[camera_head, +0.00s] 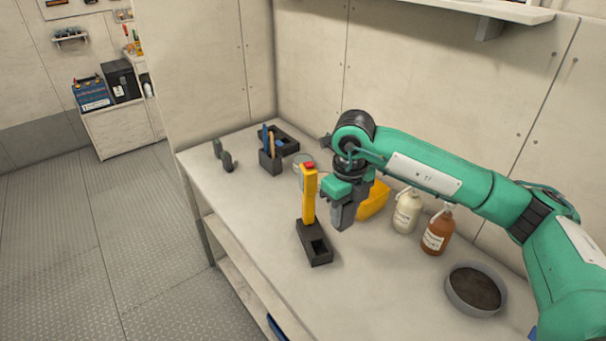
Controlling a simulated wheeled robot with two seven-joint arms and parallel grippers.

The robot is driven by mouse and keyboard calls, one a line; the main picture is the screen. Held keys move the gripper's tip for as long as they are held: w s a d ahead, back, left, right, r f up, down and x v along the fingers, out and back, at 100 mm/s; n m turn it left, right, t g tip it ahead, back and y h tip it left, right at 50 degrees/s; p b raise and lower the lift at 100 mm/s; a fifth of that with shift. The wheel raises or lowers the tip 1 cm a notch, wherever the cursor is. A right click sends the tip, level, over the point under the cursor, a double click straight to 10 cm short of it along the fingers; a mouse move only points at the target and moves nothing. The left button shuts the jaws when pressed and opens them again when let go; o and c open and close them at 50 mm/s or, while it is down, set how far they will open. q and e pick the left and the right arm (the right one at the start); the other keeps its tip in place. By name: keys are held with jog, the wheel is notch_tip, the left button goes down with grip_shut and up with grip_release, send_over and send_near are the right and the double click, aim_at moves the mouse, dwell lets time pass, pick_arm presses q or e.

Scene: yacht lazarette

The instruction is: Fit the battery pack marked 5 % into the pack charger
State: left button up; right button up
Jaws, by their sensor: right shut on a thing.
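My right gripper (342,190) comes in from the right and is above the bench, pointing down. It is shut on a dark grey block (346,214), which I take to be the battery pack; no 5 % marking can be read from here. The pack charger (316,258) looks to be the black base on the bench, with an open bay in its near part. A yellow upright (309,200) with a red top stands at its far end. The held block is to the right of the upright and appears apart from the charger. My left gripper is not in view.
A yellow bin (374,200) stands behind the gripper, with a cream bottle (407,212) and a brown bottle (437,232) to its right. A round dark-filled dish (455,300) is nearer. A black tool holder (270,163) stands at the back left. The bench's front left is clear.

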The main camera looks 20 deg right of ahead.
aim_at(342, 224)
jog(key=n, duration=0.3)
jog(key=shift+s+a+f, duration=0.25)
jog(key=shift+s+f, duration=0.1)
jog(key=shift+f, duration=0.05)
jog(key=n, duration=0.1)
jog(key=f+n, duration=0.1)
jog(key=n, duration=0.1)
jog(key=s+n, duration=0.1)
jog(key=shift+a+f+n, duration=0.2)
jog(key=shift+a+n, duration=0.15)
jog(key=shift+n, duration=0.05)
jog(key=s+a+f+n, duration=0.1)
jog(key=s+f+n, duration=0.2)
jog(key=n, duration=0.9)
jog(key=s+a+f+n, duration=0.2)
jog(key=s+f+n, duration=0.1)
jog(key=n, duration=0.9)
jog(key=shift+s+a+f, duration=0.2)
jog(key=shift+s, duration=0.05)
